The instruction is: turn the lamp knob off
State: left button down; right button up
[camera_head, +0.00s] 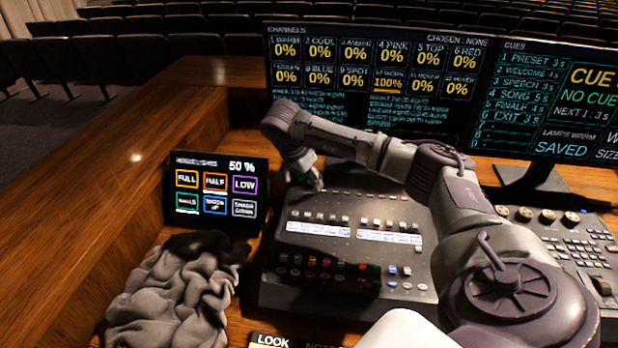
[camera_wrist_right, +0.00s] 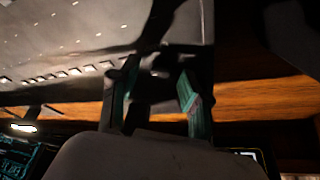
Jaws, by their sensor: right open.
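My right gripper (camera_head: 312,180) reaches down at the back left corner of the mixing console (camera_head: 340,215). In the right wrist view its two green-edged fingers (camera_wrist_right: 155,95) stand apart, so it is open. A small dark shape (camera_wrist_right: 160,70) lies beyond and between the fingers; it may be the lamp knob, but it is too dark and blurred to be sure. I cannot tell whether the fingers touch it. A lit lamp head (camera_wrist_right: 24,127) glows at the left of the wrist view. In the head view my right arm and gripper hide this corner, and no knob shows clearly. My left gripper is not in view.
A touch panel (camera_head: 215,193) stands left of the console, with a crumpled grey cloth (camera_head: 180,295) in front of it. Two monitors (camera_head: 370,85) (camera_head: 550,100) stand behind. Another control panel (camera_head: 570,245) lies to the right. The wooden desk's left edge (camera_head: 110,180) is bare.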

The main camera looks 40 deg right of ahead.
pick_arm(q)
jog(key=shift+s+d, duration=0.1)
pick_arm(e)
jog(key=shift+f, duration=0.2)
jog(key=shift+c, duration=0.3)
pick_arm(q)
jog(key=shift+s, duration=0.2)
pick_arm(e)
grip_shut()
